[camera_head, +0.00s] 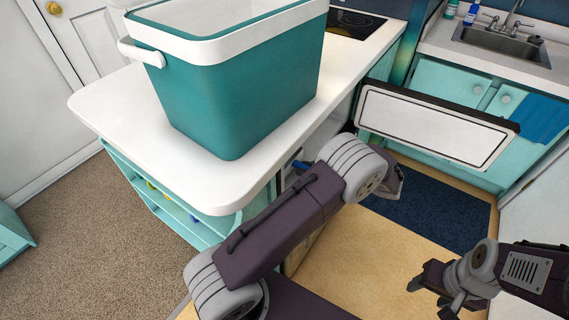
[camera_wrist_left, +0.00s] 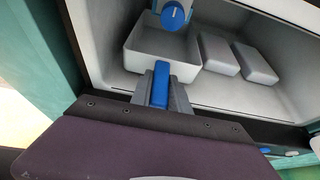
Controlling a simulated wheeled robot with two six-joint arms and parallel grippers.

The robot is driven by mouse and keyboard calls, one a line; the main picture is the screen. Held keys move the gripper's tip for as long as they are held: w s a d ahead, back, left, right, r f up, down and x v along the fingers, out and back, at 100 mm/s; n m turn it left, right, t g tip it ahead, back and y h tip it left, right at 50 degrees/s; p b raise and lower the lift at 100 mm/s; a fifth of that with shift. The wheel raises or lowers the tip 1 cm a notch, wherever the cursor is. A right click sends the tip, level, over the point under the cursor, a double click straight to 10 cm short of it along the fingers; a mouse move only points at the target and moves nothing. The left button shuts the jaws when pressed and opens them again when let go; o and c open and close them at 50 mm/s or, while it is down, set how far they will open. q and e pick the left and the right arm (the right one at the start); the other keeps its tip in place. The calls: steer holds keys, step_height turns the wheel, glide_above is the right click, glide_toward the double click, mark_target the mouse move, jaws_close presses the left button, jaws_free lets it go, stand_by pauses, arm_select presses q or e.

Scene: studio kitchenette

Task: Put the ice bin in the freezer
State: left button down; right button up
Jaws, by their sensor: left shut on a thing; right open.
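The ice bin (camera_wrist_left: 135,62) is a pale grey open box with a blue front handle (camera_wrist_left: 160,85). In the left wrist view it sits inside the light-walled freezer compartment (camera_wrist_left: 95,40), toward its left side. It looks empty, and I cannot tell whether its base touches the floor. My left gripper (camera_wrist_left: 161,92) is shut on the blue handle. In the head view my left arm hides the bin and most of the freezer. The open freezer door (camera_head: 425,122) shows its white inner panel. My right gripper (camera_head: 429,297) is open and empty at the lower right.
Two grey blocks (camera_wrist_left: 219,54) (camera_wrist_left: 254,62) lie right of the bin; a blue dial (camera_wrist_left: 172,16) is above it. A large teal cooler (camera_head: 235,100) stands on the white counter (camera_head: 110,95). A sink (camera_head: 500,45) is at the back right. The floor by the blue mat (camera_head: 440,215) is clear.

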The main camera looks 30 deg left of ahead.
mark_target(288, 163)
arm_select(q)
steer(key=shift+w+a, duration=0.1)
steer(key=shift+a, duration=1.4)
steer(key=a+b, duration=0.1)
steer(key=a, duration=0.2)
steer(key=shift+w+a, duration=0.1)
steer(key=shift+a, duration=0.15)
steer(key=shift+a+f+b, duration=0.15)
steer(key=shift+f+b, duration=0.3)
steer(key=shift+f, duration=0.35)
steer(key=c, duration=1.3)
jaws_free()
steer(key=shift+o, duration=0.2)
